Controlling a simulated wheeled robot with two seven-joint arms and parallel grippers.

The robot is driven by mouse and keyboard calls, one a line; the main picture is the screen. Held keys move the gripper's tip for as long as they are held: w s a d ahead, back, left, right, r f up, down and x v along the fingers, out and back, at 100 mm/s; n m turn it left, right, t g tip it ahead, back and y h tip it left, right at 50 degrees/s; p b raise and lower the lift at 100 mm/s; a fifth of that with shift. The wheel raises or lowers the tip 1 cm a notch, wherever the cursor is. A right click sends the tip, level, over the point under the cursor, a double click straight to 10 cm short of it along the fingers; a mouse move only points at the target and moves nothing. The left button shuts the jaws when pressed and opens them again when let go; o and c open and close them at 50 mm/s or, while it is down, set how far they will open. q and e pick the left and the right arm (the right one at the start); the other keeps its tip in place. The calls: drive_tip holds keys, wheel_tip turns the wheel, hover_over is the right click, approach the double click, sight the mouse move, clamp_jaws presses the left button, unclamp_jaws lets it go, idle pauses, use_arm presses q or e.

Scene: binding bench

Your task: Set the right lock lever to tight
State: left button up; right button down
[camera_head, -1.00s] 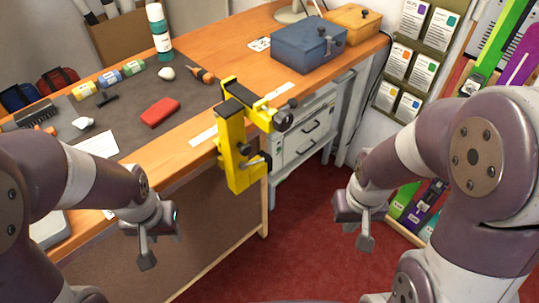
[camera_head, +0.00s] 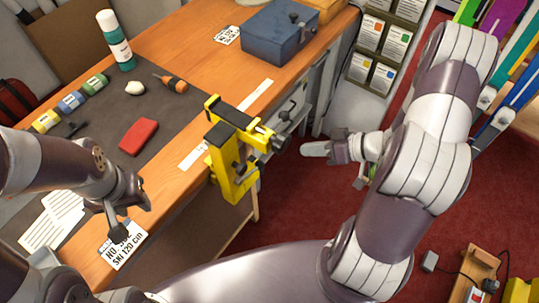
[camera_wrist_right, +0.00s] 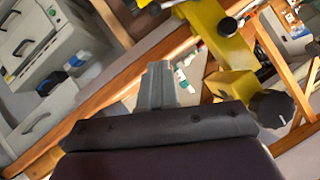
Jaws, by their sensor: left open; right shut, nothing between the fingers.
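A yellow clamp-like fixture (camera_head: 228,165) with black parts is mounted on the bench's front edge. On its right side a dark lever or knob (camera_head: 279,142) sticks out toward my right arm; I cannot read its setting. In the right wrist view the yellow fixture (camera_wrist_right: 218,40) shows with a dark round knob (camera_wrist_right: 271,106) at right. My right gripper (camera_head: 312,149) is shut and empty, pointing left at the fixture, with a small gap to it in the head view. Its fingers (camera_wrist_right: 160,84) also show in the right wrist view. My left gripper (camera_head: 124,224) is open and empty by the bench's front edge.
A printed card (camera_head: 122,246) is near my left gripper.

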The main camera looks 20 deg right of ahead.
sight(253, 172)
drive_tip(key=s+f+p+x, duration=0.1)
drive_tip(key=f+x, duration=0.1)
drive_tip(key=x, duration=1.1)
drive_tip(key=shift+s, duration=0.3)
drive_tip(key=shift+f, duration=0.1)
